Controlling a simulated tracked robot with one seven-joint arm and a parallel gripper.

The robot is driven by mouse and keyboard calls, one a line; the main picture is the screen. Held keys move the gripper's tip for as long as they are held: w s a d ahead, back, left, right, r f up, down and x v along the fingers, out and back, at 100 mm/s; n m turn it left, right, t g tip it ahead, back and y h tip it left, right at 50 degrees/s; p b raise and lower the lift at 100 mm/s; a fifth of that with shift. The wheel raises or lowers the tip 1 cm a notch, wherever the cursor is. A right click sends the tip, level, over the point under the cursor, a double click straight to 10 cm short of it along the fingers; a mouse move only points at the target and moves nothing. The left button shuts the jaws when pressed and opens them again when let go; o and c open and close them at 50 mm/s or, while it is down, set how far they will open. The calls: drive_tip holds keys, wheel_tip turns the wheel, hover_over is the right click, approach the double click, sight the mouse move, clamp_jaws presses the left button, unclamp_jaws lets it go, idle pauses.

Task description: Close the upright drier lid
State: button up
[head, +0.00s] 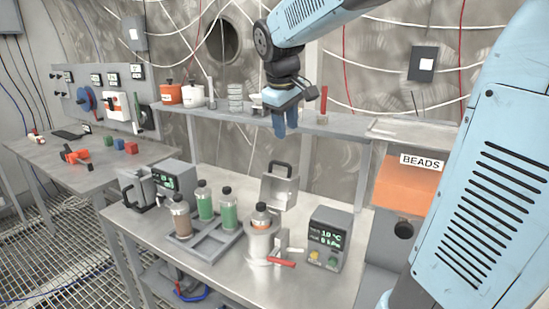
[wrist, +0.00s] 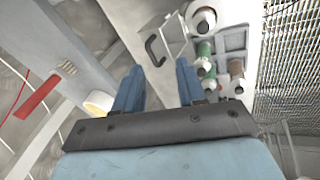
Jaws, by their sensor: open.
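The upright drier lid (head: 279,191) is a grey plate with a black handle (head: 281,167) along its top, standing at the back of the steel bench. In the wrist view the lid (wrist: 176,28) and its black handle (wrist: 152,48) show beyond the fingers. In front of it is the round steel drier (head: 262,243), with a capped bottle (head: 262,216) in its mouth. My gripper (head: 285,122) is open and empty, pointing down, higher than the lid; its two blue fingers (wrist: 158,86) are apart and do not touch the handle.
Several capped bottles stand in a grey rack (head: 204,245) left of the drier. A display box (head: 326,240) stands to its right, and a red-handled lever (head: 281,263) juts out in front. A shelf (head: 330,124) with small items runs behind. An orange BEADS bin (head: 407,185) is at right.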

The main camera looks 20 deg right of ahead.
drive_tip(key=w+a+f+n, duration=0.1)
drive_tip(key=w+n, duration=0.1)
drive_tip(key=w, duration=0.6)
approach(280, 162)
drive_tip(key=shift+g+h, duration=0.3)
drive_tip(key=shift+g, duration=0.1)
drive_tip(key=x, duration=0.8)
drive_tip(key=shift+w+a, duration=0.25)
drive_tip(key=shift+w, duration=0.1)
drive_tip(key=shift+r, duration=0.1)
clamp_jaws()
drive_tip(key=shift+d, duration=0.15)
